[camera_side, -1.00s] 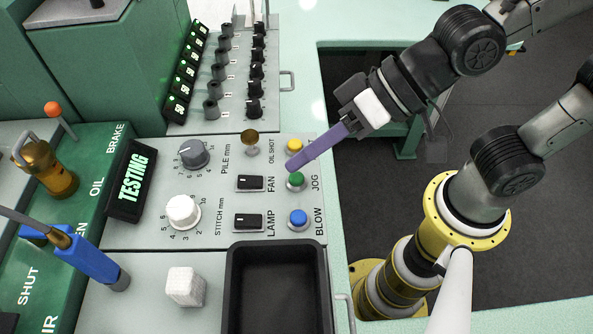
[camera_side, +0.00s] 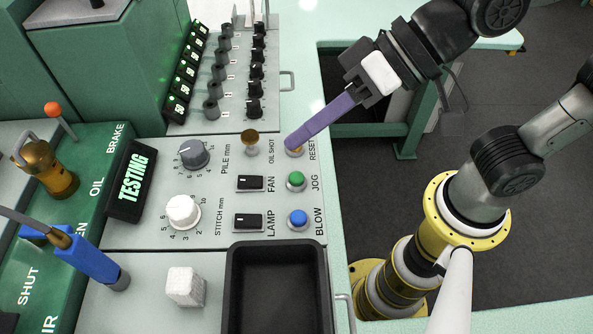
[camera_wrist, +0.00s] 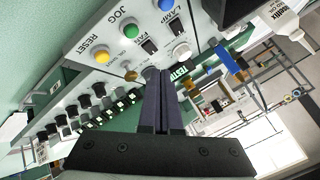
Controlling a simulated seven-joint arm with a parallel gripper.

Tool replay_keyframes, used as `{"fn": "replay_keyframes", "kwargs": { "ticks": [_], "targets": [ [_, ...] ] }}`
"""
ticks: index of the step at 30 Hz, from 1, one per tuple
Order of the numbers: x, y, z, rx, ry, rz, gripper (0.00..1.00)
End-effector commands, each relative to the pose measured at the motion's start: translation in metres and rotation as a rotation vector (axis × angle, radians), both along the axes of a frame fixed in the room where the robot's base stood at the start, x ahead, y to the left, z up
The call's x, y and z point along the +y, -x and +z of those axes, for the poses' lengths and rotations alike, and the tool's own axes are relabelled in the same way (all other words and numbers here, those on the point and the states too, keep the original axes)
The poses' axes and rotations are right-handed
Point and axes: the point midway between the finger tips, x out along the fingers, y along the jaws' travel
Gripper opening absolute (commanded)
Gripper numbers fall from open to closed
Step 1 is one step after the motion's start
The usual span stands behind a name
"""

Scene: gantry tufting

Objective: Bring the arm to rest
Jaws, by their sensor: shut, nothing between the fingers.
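My gripper (camera_side: 291,146) is shut and empty, its purple fingers together. In the side view its tips lie over the yellow RESET button (camera_side: 295,152) and partly hide it; I cannot tell from that view whether they touch. In the wrist view the yellow button (camera_wrist: 102,57) stands clear to the left of the fingers (camera_wrist: 153,72), so they appear apart. The green JOG button (camera_side: 296,180) and the blue BLOW button (camera_side: 298,218) sit nearer on the same panel. My arm reaches in from the upper right.
The black FAN switch (camera_side: 250,183), LAMP switch (camera_side: 248,221), white STITCH knob (camera_side: 183,211) and grey PILE knob (camera_side: 194,154) surround the buttons. A lit TESTING display (camera_side: 132,181) stands left. A black tray (camera_side: 231,290) and a white cube (camera_side: 185,286) lie in front.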

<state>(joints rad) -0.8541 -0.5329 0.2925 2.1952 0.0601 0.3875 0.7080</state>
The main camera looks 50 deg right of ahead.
Motion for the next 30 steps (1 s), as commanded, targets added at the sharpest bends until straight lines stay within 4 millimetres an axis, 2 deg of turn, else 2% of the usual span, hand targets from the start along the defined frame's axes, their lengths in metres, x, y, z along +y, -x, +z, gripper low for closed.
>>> {"fn": "replay_keyframes", "kwargs": {
  "ticks": [6,10,13,15,18,21,24,27,30],
  "targets": [
    [-0.002,-0.002,0.0,0.0,0.0,-0.01,0.0],
    [-0.021,-0.02,0.007,-0.014,-0.014,-0.089,0.0],
    [-0.055,-0.041,0.017,-0.037,-0.032,-0.209,0.0],
    [-0.088,-0.05,0.022,-0.052,-0.023,-0.299,0.0],
    [-0.135,-0.051,0.021,-0.068,0.033,-0.395,0.0],
    [-0.177,-0.042,0.016,-0.073,0.115,-0.458,0.0],
    [-0.209,-0.026,0.008,-0.064,0.204,-0.489,0.0],
    [-0.234,-0.005,-0.003,-0.04,0.297,-0.491,0.0],
    [-0.249,0.018,-0.016,-0.002,0.396,-0.447,0.0]
  ]
}}
